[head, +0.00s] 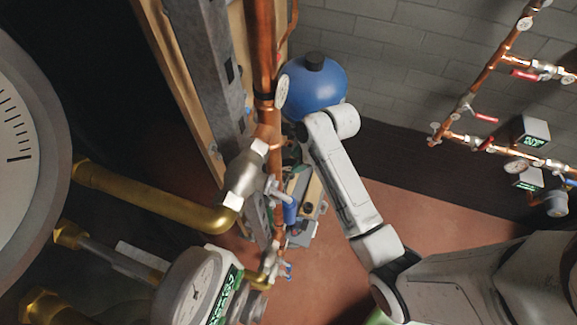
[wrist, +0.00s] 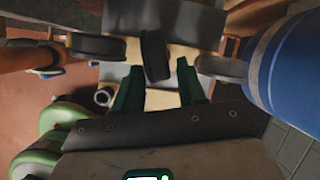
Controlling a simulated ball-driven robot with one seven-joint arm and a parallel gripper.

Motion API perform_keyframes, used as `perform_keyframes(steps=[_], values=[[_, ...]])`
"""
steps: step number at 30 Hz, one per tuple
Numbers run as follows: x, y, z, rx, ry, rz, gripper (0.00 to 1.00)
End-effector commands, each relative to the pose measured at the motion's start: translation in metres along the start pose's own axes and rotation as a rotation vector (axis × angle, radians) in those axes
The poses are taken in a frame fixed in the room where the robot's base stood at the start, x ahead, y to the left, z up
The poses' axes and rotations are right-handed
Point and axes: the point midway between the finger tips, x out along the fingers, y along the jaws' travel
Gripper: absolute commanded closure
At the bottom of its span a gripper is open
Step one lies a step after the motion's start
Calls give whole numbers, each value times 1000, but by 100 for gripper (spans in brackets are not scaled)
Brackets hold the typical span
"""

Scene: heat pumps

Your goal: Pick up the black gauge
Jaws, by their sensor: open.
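In the wrist view, my gripper (wrist: 159,68) is open, its two green fingers apart and empty. A black gauge (wrist: 155,54), a thick dark disc seen nearly edge-on, lies just beyond the gap between the fingertips. It rests on or over a pale surface. I cannot tell how far it is from the tips. Another dark disc (wrist: 97,46) lies to its left and a grey-black one (wrist: 222,67) to its right. The dial faces are turned out of sight. In the head view, my arm and the crowded pipework hide most of the gripper, and I cannot make out the black gauge.
A blue tank (head: 314,86) stands close by; it also fills the right of the wrist view (wrist: 292,65). A copper pipe (head: 262,60) with valves runs beside my arm. A large dial (head: 25,150) is at left. The reddish floor (head: 440,215) is open at right.

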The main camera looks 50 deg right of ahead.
Motion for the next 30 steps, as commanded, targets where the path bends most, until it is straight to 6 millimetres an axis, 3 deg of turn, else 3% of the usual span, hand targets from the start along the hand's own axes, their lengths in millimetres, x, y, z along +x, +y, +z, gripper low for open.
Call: perform_keyframes(steps=[5,15,23,30], values=[[11,1,1,-1,1,1,60],[53,3,5,-1,1,-1,60],[56,3,4,-2,1,-1,60],[56,3,4,-1,1,-1,81]])
